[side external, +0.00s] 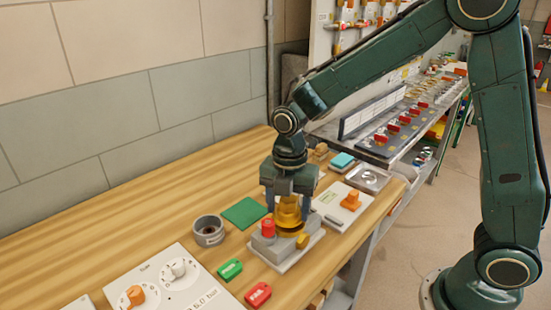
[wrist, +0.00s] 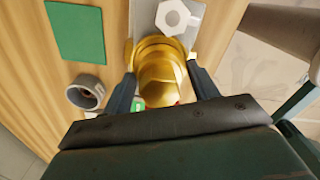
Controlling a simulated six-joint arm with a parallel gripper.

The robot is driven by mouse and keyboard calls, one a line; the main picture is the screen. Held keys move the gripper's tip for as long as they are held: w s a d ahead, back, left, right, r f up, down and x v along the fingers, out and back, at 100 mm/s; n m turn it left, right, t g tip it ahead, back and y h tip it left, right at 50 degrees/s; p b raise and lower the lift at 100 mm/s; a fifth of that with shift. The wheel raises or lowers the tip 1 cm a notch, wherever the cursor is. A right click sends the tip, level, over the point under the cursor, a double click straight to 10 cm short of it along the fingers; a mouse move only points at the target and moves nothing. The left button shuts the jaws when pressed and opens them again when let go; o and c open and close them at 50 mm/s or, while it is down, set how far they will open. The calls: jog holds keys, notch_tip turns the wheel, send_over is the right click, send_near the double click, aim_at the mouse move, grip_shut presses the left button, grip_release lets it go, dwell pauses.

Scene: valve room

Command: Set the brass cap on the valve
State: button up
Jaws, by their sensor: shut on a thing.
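My gripper (side external: 289,207) is shut on the brass cap (side external: 288,216), a gold rounded piece held between the two fingers. The cap also shows in the wrist view (wrist: 163,72), between the fingertips. In the side external view, the valve is a grey block (side external: 268,244) on a pale base plate, with a red knob (side external: 268,228) on top and a small brass fitting (side external: 302,241) at its right. The cap is over the valve's right part. I cannot tell whether it touches the valve, since the cap hides the spot below it.
A green mat (side external: 244,213) and a grey round cup (side external: 208,231) lie left of the valve. Green (side external: 229,269) and red (side external: 258,294) tags lie in front. A white panel with knobs (side external: 172,285) is front left. A metal tray (side external: 368,178) is back right. The back-left wood is clear.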

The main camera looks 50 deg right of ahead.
jog(key=shift+f, duration=0.5)
dwell(1.2)
jog(key=o, duration=1.2)
jog(key=shift+r, duration=0.2)
jog(key=shift+r, duration=3.8)
